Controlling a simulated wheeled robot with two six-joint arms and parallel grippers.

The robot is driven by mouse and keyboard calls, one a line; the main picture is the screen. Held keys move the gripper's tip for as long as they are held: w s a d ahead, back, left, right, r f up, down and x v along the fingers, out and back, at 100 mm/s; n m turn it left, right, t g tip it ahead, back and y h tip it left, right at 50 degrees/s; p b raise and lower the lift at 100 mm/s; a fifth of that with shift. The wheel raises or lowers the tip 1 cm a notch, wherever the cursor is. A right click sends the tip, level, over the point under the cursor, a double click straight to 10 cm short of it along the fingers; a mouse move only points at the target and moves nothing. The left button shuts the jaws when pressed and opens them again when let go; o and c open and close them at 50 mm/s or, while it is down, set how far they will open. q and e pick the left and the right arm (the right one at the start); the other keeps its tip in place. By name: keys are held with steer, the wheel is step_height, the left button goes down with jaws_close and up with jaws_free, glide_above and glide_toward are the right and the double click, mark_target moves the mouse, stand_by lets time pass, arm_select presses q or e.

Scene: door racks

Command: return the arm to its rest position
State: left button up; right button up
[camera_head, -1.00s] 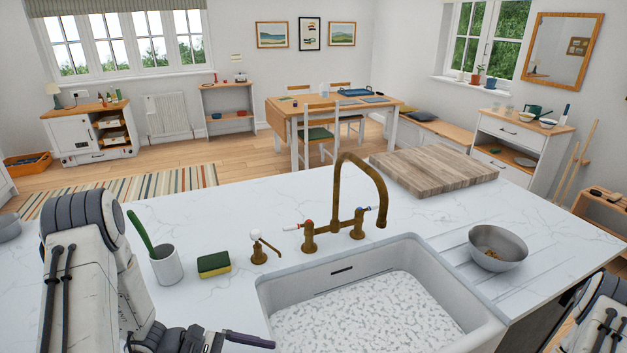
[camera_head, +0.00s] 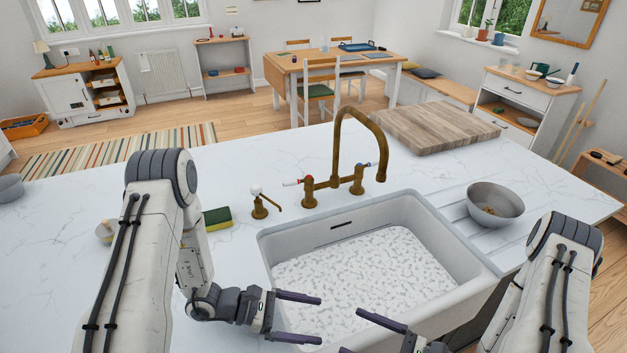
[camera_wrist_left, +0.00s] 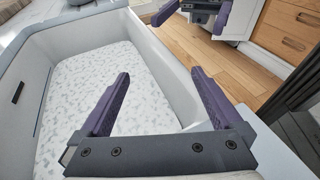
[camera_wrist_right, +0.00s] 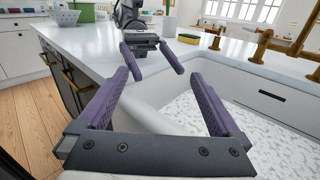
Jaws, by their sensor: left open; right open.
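My left gripper (camera_head: 300,318) is open and empty over the near left part of the sink in the head view. Its two purple fingers stand apart in the left wrist view (camera_wrist_left: 155,100), with the sink floor between and beyond them. My right gripper (camera_head: 362,332) is open and empty near the sink's front edge, partly cut off by the bottom of the head view. Its spread fingers show in the right wrist view (camera_wrist_right: 160,100). The left gripper also shows there (camera_wrist_right: 152,58), ahead of the right one. The fingers of both hold nothing.
The white sink (camera_head: 440,235) has a brass tap (camera_head: 340,180) behind it. A sponge (camera_head: 217,218) and a soap pump (camera_head: 260,203) stand left of the tap. A grey bowl (camera_head: 496,202) and a wooden board (camera_head: 435,128) lie to the right. The left counter is largely clear.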

steer(key=shift+d, duration=0.1)
stand_by(0.3)
arm_select(q)
steer(key=v, duration=1.1)
steer(key=shift+a+r, duration=0.15)
steer(key=shift+a, duration=0.25)
steer(key=shift+d, duration=0.3)
arm_select(e)
steer(key=w+a+n+g+y, duration=0.1)
steer(key=w+a+n+g, duration=0.3)
steer(key=a, duration=0.3)
arm_select(q)
steer(key=x, duration=1.1)
arm_select(e)
steer(key=s+d+m, duration=0.1)
steer(key=s+d, duration=0.1)
steer(key=d, duration=0.8)
steer(key=shift+d+y, duration=0.3)
steer(key=shift+d, duration=0.1)
